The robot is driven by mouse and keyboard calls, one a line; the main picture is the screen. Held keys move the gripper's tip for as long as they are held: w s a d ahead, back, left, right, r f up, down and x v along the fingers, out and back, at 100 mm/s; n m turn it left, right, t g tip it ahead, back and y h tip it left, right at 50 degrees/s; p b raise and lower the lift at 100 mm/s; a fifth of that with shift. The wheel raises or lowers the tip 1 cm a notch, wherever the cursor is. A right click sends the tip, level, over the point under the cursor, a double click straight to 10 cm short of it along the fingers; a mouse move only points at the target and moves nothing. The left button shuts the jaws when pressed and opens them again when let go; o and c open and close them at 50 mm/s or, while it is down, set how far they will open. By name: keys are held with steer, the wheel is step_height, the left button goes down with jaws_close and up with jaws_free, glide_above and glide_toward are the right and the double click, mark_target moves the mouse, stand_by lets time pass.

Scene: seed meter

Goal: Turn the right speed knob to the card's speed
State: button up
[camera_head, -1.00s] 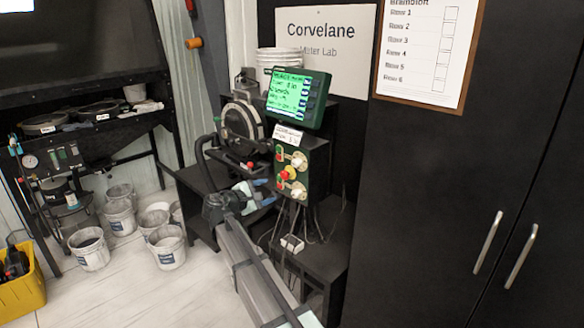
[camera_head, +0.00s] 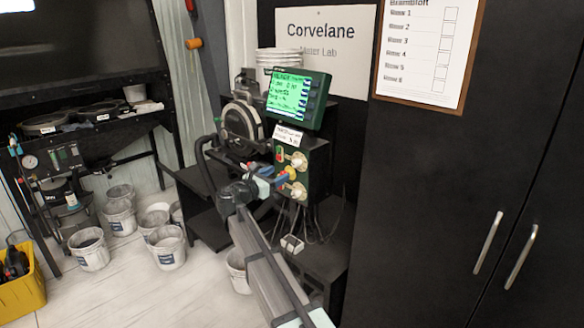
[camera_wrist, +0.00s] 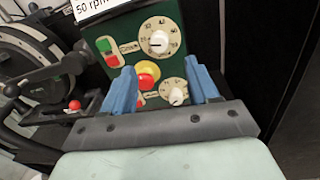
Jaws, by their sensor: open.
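The dark green control box has an upper speed knob (camera_wrist: 158,40) and a lower speed knob (camera_wrist: 176,96), both white on numbered dials. They also show in the head view, the upper knob (camera_head: 299,160) above the lower knob (camera_head: 299,190). A white card (camera_wrist: 95,8) above the box reads "50 rpm" in its visible part; in the head view the card (camera_head: 287,135) is too small to read. My gripper (camera_wrist: 160,68) is open and empty, its blue fingers in front of the panel. The lower knob appears between the fingers, near the right one; contact cannot be told.
A red-and-yellow stop button (camera_wrist: 147,73) sits between the dials. Green and red push buttons (camera_wrist: 107,52) are at the panel's left. A seed meter (camera_head: 243,118) stands left of the box, and a green-screened monitor (camera_head: 297,97) above it. Cables hang below.

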mark_target(294, 165)
steer(key=x, duration=0.9)
steer(key=c, duration=1)
